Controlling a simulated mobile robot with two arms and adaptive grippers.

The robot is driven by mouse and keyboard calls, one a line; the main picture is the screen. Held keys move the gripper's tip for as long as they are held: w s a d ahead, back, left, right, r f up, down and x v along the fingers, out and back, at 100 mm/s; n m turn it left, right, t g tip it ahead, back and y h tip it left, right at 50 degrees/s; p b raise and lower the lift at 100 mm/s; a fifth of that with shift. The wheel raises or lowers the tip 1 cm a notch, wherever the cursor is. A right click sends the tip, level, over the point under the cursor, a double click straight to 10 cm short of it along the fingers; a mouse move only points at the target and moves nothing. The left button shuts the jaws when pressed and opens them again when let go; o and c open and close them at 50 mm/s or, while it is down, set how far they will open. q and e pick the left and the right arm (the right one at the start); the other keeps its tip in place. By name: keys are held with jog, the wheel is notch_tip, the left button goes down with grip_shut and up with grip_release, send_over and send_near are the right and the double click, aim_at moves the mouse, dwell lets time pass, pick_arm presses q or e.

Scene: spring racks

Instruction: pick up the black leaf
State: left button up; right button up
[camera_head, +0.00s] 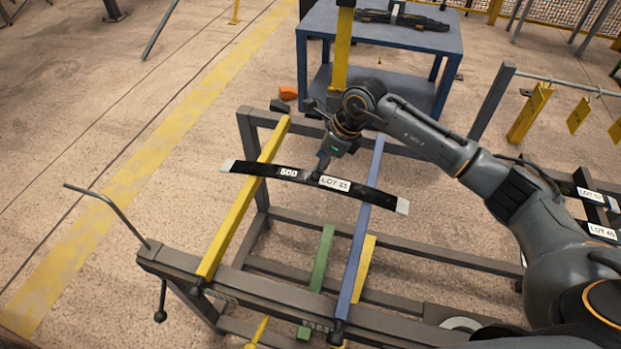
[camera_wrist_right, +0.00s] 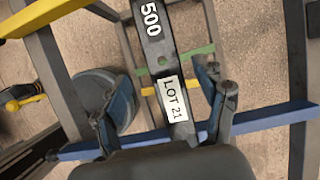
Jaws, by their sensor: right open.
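The black leaf (camera_head: 256,170) is a long, slightly bowed strip with pale grey ends and white labels reading "500" and "LOT 21". It lies across the yellow rail (camera_head: 240,210) and the blue rail (camera_head: 362,218) of a grey rack. My right gripper (camera_head: 323,163) is over the leaf, near its LOT label. In the right wrist view, the leaf (camera_wrist_right: 162,58) runs between the spread fingers of my right gripper (camera_wrist_right: 165,105), with visible gaps on both sides. Whether the fingertips reach below the leaf I cannot tell. My left gripper is not in view.
The grey rack frame (camera_head: 285,262) has lower bars and a bent rod at its left. A blue table (camera_head: 440,42) stands behind it. At right are hanging yellow tags (camera_head: 578,116) and more labelled black leaves (camera_head: 592,212). The floor at left is clear.

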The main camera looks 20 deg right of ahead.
jog(key=shift+d+p+x, duration=0.1)
jog(key=shift+p+x, duration=0.25)
jog(key=shift+x, duration=1.35)
jog(key=shift+d+p+x, duration=0.15)
jog(key=shift+p+x, duration=0.2)
jog(key=shift+x, duration=1.3)
jog(key=shift+f, duration=0.1)
jog(key=c, duration=1.4)
jog(key=shift+w+r, duration=0.2)
jog(key=shift+r, duration=0.05)
